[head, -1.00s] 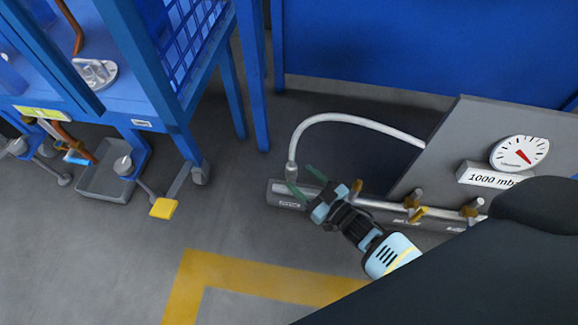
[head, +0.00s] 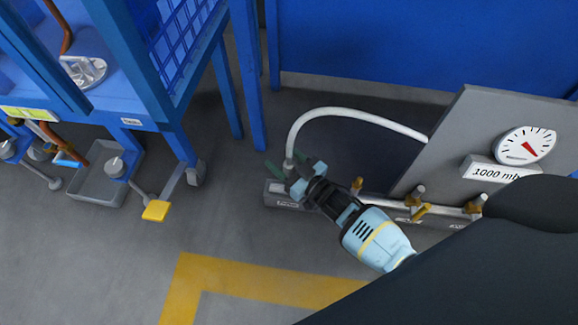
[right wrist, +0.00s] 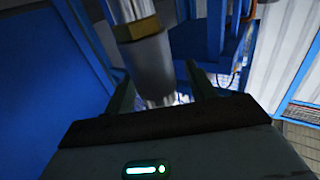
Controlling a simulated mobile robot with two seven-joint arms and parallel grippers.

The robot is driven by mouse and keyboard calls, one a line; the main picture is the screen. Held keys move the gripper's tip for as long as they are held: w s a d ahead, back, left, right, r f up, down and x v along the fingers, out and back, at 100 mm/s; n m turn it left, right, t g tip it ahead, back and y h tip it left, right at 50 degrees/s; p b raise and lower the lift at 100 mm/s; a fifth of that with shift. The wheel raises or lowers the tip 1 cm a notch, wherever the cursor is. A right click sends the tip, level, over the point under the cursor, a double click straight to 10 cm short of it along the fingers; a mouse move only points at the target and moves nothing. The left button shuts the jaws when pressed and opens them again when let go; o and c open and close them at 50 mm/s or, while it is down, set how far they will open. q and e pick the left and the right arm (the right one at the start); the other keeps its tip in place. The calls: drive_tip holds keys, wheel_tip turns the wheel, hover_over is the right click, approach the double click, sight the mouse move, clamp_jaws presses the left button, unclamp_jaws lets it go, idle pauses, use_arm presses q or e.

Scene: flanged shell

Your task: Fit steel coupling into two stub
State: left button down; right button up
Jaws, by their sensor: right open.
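The steel coupling (right wrist: 152,68) is a grey cylinder under a brass hex collar on the end of the white hose (head: 352,113). In the right wrist view it stands between the two fingers of my right gripper (right wrist: 158,78), which is open with gaps visible beside it. In the head view my right gripper (head: 283,169) is at the hose's lower end, and its fingers partly hide the coupling. A grey manifold bar (head: 284,195) lies below, with brass-valved stubs (head: 418,196) along it. Their number labels are too small to read. My left gripper is not in view.
A grey panel with a pressure gauge (head: 525,146) and a "1000 mb" plate (head: 492,172) stands behind the bar. A blue rack (head: 150,100) with a grey tray (head: 97,180) and yellow pedal (head: 156,211) is at left. Floor between them is clear.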

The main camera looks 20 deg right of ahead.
drive_tip(key=c, duration=1.2)
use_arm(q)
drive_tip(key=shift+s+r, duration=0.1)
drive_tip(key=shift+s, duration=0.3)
use_arm(e)
drive_tip(key=shift+o, duration=0.2)
drive_tip(key=shift+r, duration=0.1)
